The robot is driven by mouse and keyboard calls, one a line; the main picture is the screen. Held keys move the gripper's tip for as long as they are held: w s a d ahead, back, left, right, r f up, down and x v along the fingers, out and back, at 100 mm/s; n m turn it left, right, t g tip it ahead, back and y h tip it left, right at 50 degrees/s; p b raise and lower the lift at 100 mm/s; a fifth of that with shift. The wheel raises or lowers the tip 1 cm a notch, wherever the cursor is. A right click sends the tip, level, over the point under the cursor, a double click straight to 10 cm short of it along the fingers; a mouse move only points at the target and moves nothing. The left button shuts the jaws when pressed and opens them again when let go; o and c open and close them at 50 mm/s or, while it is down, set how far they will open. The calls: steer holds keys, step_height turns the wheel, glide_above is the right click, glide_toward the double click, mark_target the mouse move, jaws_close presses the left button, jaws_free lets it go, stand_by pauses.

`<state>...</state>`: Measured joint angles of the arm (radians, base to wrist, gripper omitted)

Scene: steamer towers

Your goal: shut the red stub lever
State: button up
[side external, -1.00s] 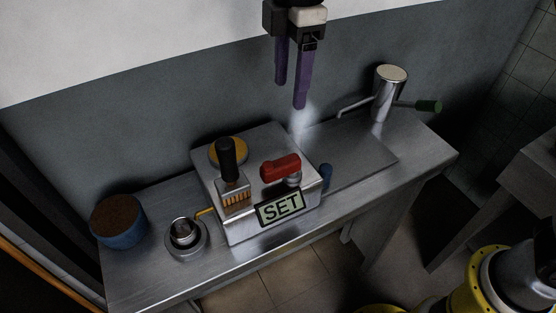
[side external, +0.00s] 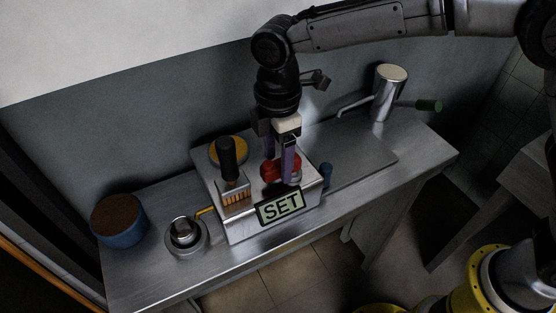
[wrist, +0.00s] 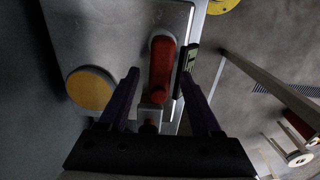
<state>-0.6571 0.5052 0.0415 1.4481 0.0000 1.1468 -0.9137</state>
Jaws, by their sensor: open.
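The red stub lever (side external: 270,171) sits on top of a metal box (side external: 238,232) with a "SET" sign (side external: 281,206) on its front. My gripper (side external: 279,170) points down over the lever, its purple fingers apart on either side of it and partly hiding it. In the wrist view the red lever (wrist: 161,68) runs lengthwise ahead of the gap between the open fingers (wrist: 163,88). I cannot tell whether the fingers touch it.
A black-handled lever (side external: 227,160) and a yellow disc (side external: 229,147) are on the same box, left of the red lever. A small blue peg (side external: 326,174) stands at its right. A metal spout with a green handle (side external: 388,95) is at the back right. A blue pot (side external: 118,221) is far left.

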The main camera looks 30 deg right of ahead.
steer(key=shift+f, duration=0.6)
jaws_close()
